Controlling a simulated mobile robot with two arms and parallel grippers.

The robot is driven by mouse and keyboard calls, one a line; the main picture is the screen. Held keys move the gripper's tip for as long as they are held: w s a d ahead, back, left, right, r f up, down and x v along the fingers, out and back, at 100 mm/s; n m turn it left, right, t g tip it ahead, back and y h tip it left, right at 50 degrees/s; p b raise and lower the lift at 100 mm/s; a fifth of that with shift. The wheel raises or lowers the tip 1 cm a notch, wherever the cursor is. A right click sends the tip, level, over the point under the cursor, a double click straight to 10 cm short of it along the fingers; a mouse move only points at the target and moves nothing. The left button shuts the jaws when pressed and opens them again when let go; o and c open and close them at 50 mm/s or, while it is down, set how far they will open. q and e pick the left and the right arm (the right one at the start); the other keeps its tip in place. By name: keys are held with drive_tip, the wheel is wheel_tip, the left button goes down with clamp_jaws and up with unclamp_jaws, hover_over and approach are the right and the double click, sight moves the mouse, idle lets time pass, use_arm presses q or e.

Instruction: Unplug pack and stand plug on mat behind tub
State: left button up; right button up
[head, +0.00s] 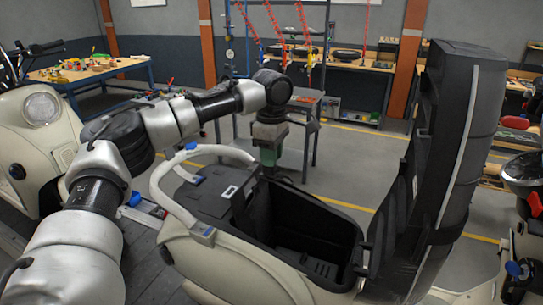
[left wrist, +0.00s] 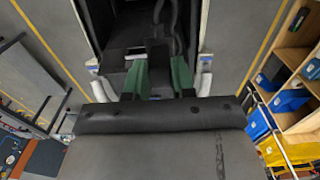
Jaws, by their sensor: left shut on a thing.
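The open black tub (head: 345,235) sits in the cream scooter's body, under a raised seat. My left gripper (head: 268,172) comes down at the tub's far edge with its green fingers pointing downward. In the left wrist view the gripper (left wrist: 159,75) is shut on a dark piece, apparently the plug (left wrist: 158,58), with a dark cable (left wrist: 172,22) beyond it. Most of the plug is hidden by the fingers. I cannot tell whether it is seated or free. I cannot clearly pick out the pack or the mat. My right gripper is not in view.
The tall black seat (head: 440,150) stands upright to the right of the tub. A white grab rail (head: 180,205) curves around the left side. Workbenches (head: 85,72) and a grey table stand farther back. Other scooters flank this one.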

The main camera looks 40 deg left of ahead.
use_arm(q)
drive_tip(key=shift+a, duration=0.1)
drive_tip(key=s+a, duration=0.3)
drive_tip(key=a, duration=0.4)
drive_tip(key=s+a, duration=0.3)
drive_tip(key=a, duration=0.5)
idle(0.3)
idle(0.3)
drive_tip(key=shift+f+b, duration=1.45)
drive_tip(key=shift+f, duration=3.65)
drive_tip(key=shift+f, duration=1.1)
drive_tip(key=o, duration=1)
